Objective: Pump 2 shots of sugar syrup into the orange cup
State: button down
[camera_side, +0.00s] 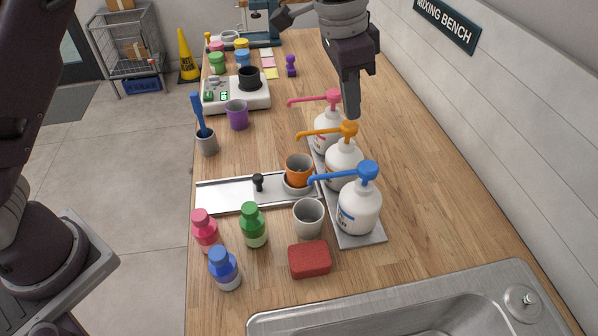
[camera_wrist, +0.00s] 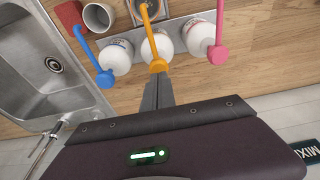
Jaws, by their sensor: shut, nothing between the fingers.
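The orange cup (camera_side: 299,170) stands on a round holder at the right end of a metal rail (camera_side: 225,194). Three white pump bottles stand in a row on a grey tray (camera_side: 362,238), with a blue pump (camera_side: 368,171), an orange pump (camera_side: 348,130) and a pink pump (camera_side: 333,96). Their labels are too small to read, so I cannot tell which holds sugar syrup. The orange spout reaches over the orange cup. My gripper (camera_side: 351,115) is shut and empty, pointing down just above the orange pump head, also in the wrist view (camera_wrist: 158,76). I cannot tell whether they touch.
A grey cup (camera_side: 308,217), a red block (camera_side: 310,260) and several small coloured bottles (camera_side: 253,225) stand near the sink (camera_side: 430,310). The counter right of the pumps is clear.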

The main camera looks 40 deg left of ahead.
dwell(0.3)
jog(key=shift+f, duration=1.4)
jog(key=shift+r, duration=1.4)
jog(key=shift+r, duration=0.1)
jog(key=shift+r, duration=2.95)
